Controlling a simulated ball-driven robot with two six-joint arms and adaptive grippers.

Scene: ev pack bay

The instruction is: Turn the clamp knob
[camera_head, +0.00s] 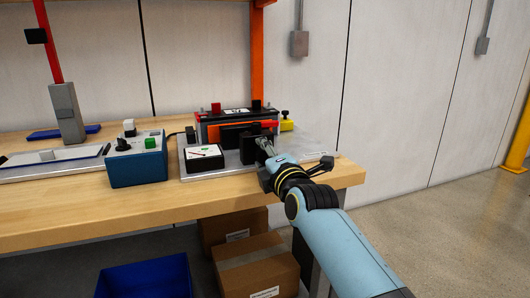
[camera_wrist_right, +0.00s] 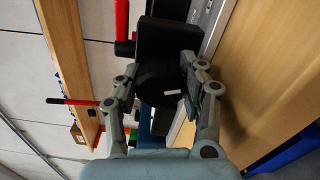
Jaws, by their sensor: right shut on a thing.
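The clamp knob is a dark round knob (camera_wrist_right: 160,84) in the right wrist view, with a small white mark on it and a black block behind it. My right gripper (camera_wrist_right: 163,95) has one finger on each side of the knob and is shut on it. In the head view the right gripper (camera_head: 264,145) reaches in from the right to a black clamp (camera_head: 250,152) in front of the battery (camera_head: 237,117). The gripper partly covers the clamp there, and the knob is hard to make out. My left gripper is not in view.
A white-faced meter (camera_head: 205,158) stands left of the clamp. A blue control box (camera_head: 138,164) is further left on the wooden bench (camera_head: 80,208). A yellow piece (camera_head: 287,125) is right of the battery. Cardboard boxes (camera_head: 257,272) and a blue bin (camera_head: 145,280) are below.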

